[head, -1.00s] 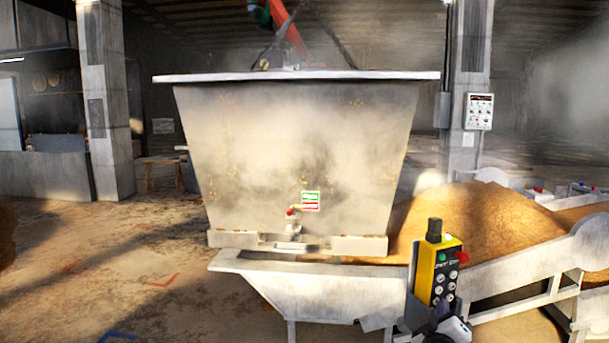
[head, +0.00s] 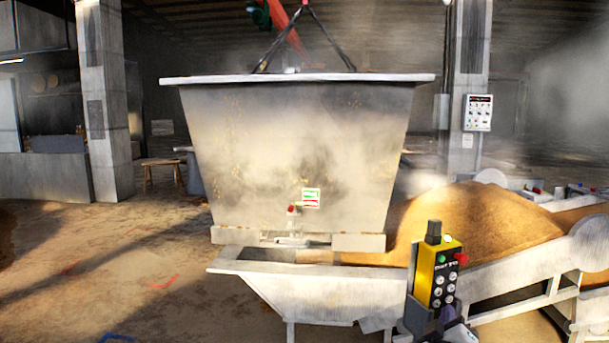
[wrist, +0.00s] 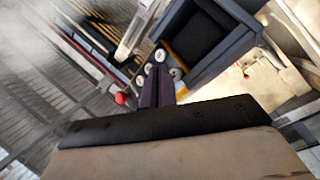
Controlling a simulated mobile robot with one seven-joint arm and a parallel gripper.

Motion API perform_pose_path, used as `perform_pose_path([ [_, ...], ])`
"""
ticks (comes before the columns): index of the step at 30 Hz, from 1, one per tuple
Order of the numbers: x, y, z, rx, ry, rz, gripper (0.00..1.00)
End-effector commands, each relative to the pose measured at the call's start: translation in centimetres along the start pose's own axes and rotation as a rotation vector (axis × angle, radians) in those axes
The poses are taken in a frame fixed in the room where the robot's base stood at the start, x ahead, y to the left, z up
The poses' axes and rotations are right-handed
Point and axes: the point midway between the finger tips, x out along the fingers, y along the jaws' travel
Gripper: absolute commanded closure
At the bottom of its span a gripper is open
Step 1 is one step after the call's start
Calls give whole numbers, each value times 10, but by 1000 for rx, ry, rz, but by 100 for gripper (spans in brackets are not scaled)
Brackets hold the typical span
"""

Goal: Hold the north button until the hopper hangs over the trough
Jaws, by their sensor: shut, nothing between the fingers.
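The grey steel hopper (head: 300,150) hangs upright from slings. Its bottom edge overlaps the back rim of the trough (head: 330,292) in the picture; I cannot tell whether it is above or behind it. The yellow pendant (head: 424,278) stands in front of the trough's right end, with several pale buttons and a red knob (head: 461,258). My gripper (head: 452,325) is just below the pendant, partly hidden. In the wrist view my gripper's dark fingers (wrist: 158,82) are shut and empty, their tips at the pale buttons (wrist: 160,56). I cannot read the labels or tell which button is touched.
A grain heap (head: 480,225) lies behind the trough, beside a sloping conveyor (head: 520,275). A control box (head: 478,112) is on the right pillar. Open floor (head: 130,260) lies to the left, with red and blue marks. Steam hangs around.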

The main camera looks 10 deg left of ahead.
Motion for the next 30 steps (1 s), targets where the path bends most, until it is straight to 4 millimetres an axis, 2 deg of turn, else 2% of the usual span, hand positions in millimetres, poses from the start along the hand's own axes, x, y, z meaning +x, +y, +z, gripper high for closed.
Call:
perform_pose_path([
  [8, -2, 2, 2, 1, -1, 1, 100],
  [21, -31, 23, 23, 1, 0, 2, 100],
  [30, -35, 26, 25, 0, 1, 0, 100],
])
